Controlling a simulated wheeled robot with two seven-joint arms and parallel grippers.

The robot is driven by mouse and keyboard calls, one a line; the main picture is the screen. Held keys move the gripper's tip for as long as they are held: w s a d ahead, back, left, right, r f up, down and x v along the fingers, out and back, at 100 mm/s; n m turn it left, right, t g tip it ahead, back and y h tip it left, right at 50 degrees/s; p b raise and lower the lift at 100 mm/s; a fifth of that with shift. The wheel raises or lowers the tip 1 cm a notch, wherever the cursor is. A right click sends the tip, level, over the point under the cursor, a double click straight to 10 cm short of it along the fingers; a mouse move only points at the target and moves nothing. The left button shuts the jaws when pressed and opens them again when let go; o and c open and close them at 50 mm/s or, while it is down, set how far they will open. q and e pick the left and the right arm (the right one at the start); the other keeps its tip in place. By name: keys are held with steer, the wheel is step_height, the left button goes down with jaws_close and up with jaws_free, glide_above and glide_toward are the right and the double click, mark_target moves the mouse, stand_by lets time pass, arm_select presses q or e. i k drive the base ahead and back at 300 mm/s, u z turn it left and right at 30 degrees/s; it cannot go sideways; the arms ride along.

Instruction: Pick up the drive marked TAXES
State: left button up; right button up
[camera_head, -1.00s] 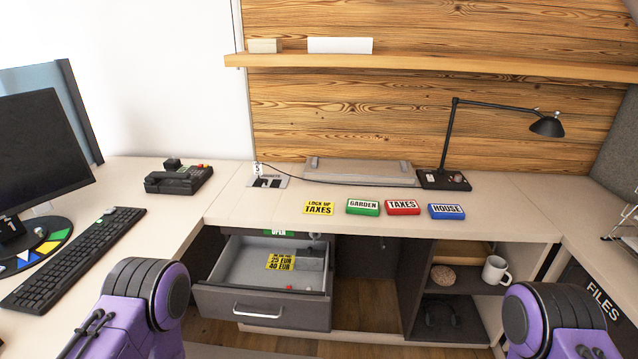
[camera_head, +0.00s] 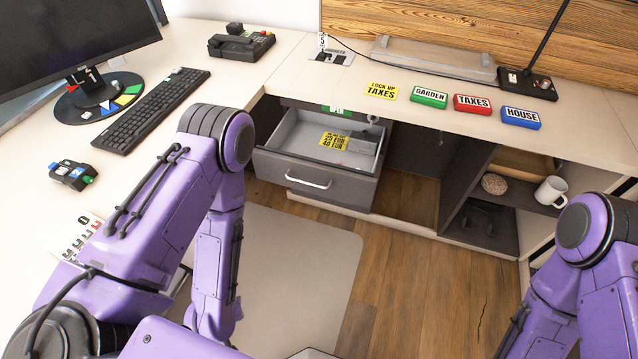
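The drive marked TAXES (camera_head: 472,104) is a red box with a white label, lying on the desk top. The green GARDEN drive (camera_head: 429,97) lies to its left and the blue HOUSE drive (camera_head: 520,118) to its right, in one row. A yellow note reading "LOCK UP TAXES" (camera_head: 381,91) lies left of the row. My two purple arms show at the lower left and lower right, well short of the drives. Neither gripper shows in the view.
An open drawer (camera_head: 318,181) under the desk holds a yellow note (camera_head: 333,141). A grey case (camera_head: 434,61) and a black lamp base (camera_head: 527,84) stand behind the drives. A mug (camera_head: 550,191) stands on the shelf at right. The desk in front of the drives is clear.

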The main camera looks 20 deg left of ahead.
mark_target(461, 102)
steer(key=u, duration=0.1)
steer(key=k, duration=0.4)
steer(key=z, duration=1.3)
steer(key=i, duration=1.8)
steer(key=u, duration=0.45)
